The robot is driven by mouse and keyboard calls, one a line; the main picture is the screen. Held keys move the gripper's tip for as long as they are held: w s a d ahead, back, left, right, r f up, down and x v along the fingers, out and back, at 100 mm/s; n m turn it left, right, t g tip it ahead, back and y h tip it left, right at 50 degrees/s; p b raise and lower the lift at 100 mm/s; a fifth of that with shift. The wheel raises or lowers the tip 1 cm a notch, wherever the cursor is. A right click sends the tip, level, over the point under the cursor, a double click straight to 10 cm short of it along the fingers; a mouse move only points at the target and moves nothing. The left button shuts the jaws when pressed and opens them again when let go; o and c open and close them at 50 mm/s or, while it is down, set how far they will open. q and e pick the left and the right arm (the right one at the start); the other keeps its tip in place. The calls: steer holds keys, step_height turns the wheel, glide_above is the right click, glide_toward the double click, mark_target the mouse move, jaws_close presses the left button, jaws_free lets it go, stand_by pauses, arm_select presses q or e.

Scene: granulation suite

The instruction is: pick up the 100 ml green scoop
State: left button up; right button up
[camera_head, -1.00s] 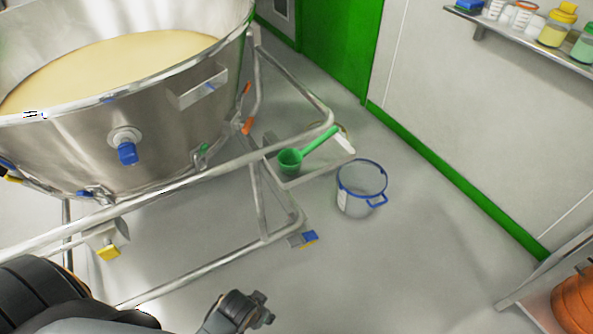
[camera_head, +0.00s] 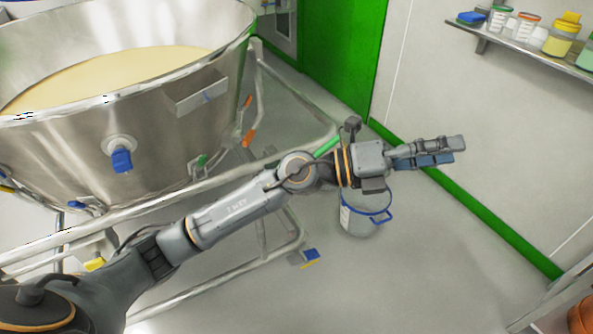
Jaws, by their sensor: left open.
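The green scoop is mostly hidden behind my left arm in the head view. Only a short piece of its green handle (camera_head: 327,146) shows, just left of my left wrist. My left gripper (camera_head: 458,150) is stretched out to the right, past the scoop, with its fingers pointing right toward the wall. It is open, and nothing shows between its fingers. My right gripper is not in view.
A large steel bowl (camera_head: 160,130) of pale powder on a tubular frame (camera_head: 300,232) fills the left. A clear bucket with a blue rim (camera_head: 355,222) stands on the floor below my gripper. A wall shelf (camera_head: 520,48) holds several jars. Floor at lower right is free.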

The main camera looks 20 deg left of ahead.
arm_select(q)
step_height(320, 180, down, 6)
steer(key=w+m+g+y, duration=0.2)
steer(key=m+g+y, duration=0.2)
steer(key=m, duration=0.1)
steer(key=t+y, duration=0.2)
steer(key=y, duration=1.3)
glide_toward(332, 142)
steer(key=s+a, duration=0.3)
steer(key=shift+g, duration=0.3)
steer(key=x, duration=1.1)
steer(key=shift+w+d+f+b, duration=0.3)
steer(key=shift+b, duration=0.05)
steer(key=shift+w+f, duration=0.15)
steer(key=shift+f, duration=0.1)
steer(key=c, duration=0.7)
jaws_close()
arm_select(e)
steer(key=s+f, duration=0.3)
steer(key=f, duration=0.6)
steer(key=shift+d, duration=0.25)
